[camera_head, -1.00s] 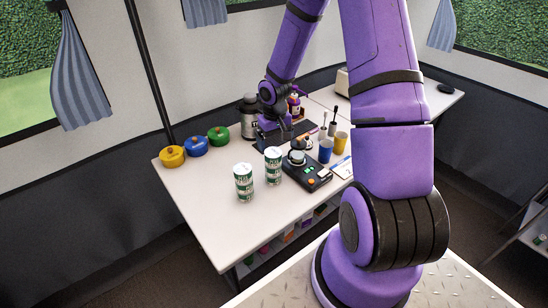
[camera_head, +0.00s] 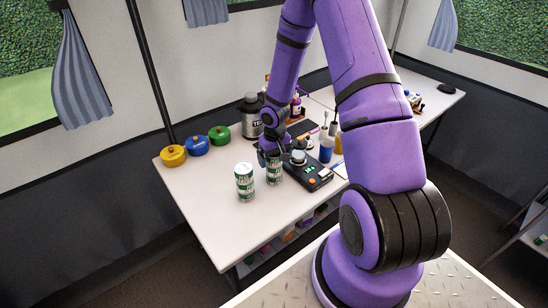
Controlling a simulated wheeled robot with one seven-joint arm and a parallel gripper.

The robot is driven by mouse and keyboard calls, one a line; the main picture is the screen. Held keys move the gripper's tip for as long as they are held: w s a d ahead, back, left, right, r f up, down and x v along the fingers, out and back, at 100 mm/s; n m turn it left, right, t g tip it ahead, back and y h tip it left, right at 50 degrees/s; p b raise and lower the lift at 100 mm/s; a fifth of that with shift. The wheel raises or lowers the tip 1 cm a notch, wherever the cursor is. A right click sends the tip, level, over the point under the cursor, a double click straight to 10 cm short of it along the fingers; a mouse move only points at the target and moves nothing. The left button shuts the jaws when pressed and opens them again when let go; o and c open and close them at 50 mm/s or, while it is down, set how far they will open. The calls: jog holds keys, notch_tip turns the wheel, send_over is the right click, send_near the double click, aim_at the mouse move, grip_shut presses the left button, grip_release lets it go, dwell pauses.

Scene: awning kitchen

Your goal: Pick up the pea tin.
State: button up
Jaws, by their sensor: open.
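Two look-alike white and green tins stand upright on the white table (camera_head: 225,225): a left tin (camera_head: 245,182) and a right tin (camera_head: 274,173). Their labels are too small to read, so I cannot tell which holds peas. My gripper (camera_head: 270,157) is open at the top of the right tin and hides its upper part. I cannot tell whether the fingers are around the tin or touching it. The left tin stands apart from the gripper.
A black scale-like device (camera_head: 312,175) stands just right of the right tin. Yellow (camera_head: 173,156), blue (camera_head: 196,146) and green (camera_head: 220,135) lidded pots line the back left. A dark-topped canister (camera_head: 252,120) and a blue cup (camera_head: 326,150) stand behind. The table's front left is clear.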

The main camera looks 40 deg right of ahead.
jog(key=c, duration=1.1)
jog(key=shift+o, duration=0.2)
jog(key=shift+r, duration=0.1)
